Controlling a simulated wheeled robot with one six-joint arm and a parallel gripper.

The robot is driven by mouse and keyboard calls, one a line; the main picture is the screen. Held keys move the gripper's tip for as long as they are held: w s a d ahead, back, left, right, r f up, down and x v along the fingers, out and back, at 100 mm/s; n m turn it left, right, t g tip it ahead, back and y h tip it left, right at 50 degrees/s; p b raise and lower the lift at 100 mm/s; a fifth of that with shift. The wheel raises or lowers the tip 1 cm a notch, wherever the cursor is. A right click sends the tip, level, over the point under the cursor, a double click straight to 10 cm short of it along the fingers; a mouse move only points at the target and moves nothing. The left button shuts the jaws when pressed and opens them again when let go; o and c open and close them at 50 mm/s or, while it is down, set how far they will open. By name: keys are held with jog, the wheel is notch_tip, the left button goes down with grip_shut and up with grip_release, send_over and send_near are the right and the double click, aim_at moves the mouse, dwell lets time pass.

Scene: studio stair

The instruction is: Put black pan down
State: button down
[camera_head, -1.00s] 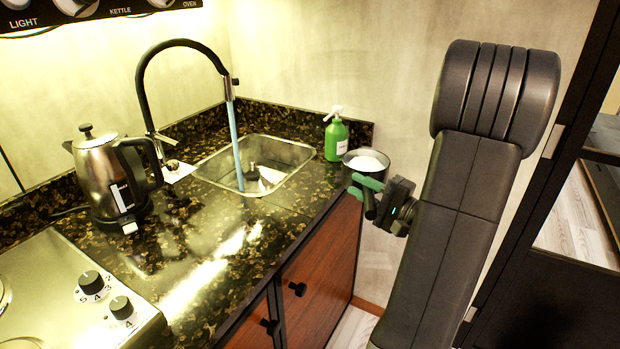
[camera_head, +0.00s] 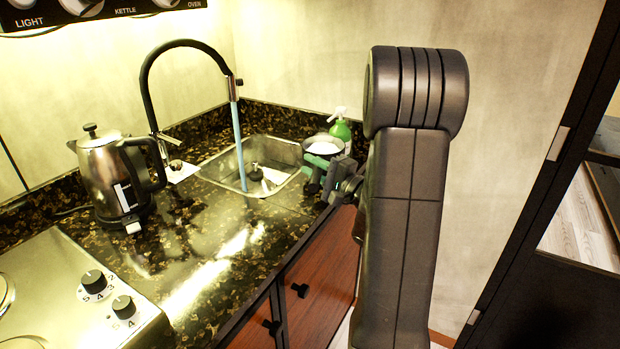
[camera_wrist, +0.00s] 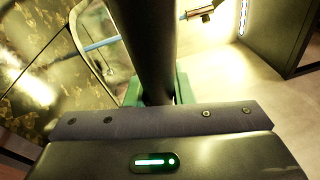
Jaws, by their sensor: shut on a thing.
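The black pan (camera_head: 326,143) shows in the head view near the right end of the counter, with something white inside it. My gripper (camera_head: 323,168) is shut on the pan's handle, its green fingers around it. The pan is in front of the green soap bottle and beside the sink's right edge. I cannot tell whether the pan touches the counter. In the wrist view the dark handle (camera_wrist: 146,45) runs up from between the green fingers.
The sink (camera_head: 215,165) has water running from the black tap (camera_head: 150,95). The green soap bottle (camera_head: 341,129) is partly hidden behind the pan. A kettle (camera_head: 105,175) and a stove (camera_head: 70,290) are at left. The counter (camera_head: 205,235) before the sink is clear.

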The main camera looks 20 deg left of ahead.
jog(key=f, duration=0.1)
jog(key=a+f, duration=0.1)
jog(key=f, duration=0.1)
jog(key=shift+w+f, duration=0.15)
jog(key=shift+f, duration=0.05)
jog(key=shift+r, duration=0.1)
jog(key=shift+b, duration=0.3)
jog(key=c, duration=1.7)
grip_release()
jog(key=shift+f, duration=0.25)
jog(key=o, duration=0.4)
jog(key=shift+d, duration=0.1)
jog(key=shift+o, duration=0.2)
jog(key=shift+r, duration=0.15)
